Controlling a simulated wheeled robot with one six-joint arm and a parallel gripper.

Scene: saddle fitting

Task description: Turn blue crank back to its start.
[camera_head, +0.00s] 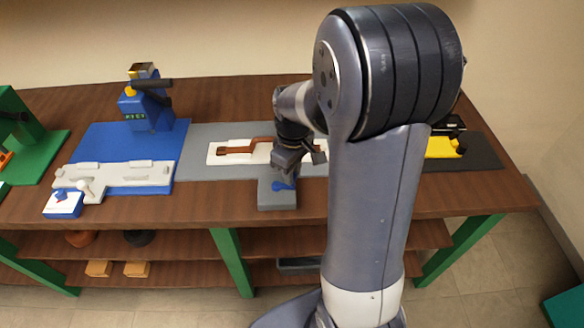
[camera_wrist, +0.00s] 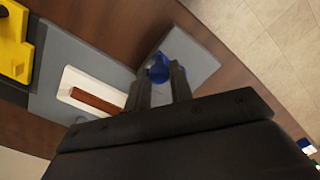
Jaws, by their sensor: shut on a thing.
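The blue crank (camera_head: 283,186) sits on a grey block (camera_head: 277,206) at the front edge of the bench. In the wrist view the crank's blue knob (camera_wrist: 158,70) shows at the tips of my fingers, above the grey plate (camera_wrist: 196,50). My gripper (camera_head: 283,178) points down and is shut on the crank; it also shows in the wrist view (camera_wrist: 161,80). The fingers hide part of the crank, so its exact angle cannot be told.
A white fixture holding a brown strip (camera_head: 240,148) lies just behind the crank. A blue press (camera_head: 147,112) and a white rail (camera_head: 125,175) stand at the left. A yellow part (camera_head: 440,147) lies at the right, partly behind my arm.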

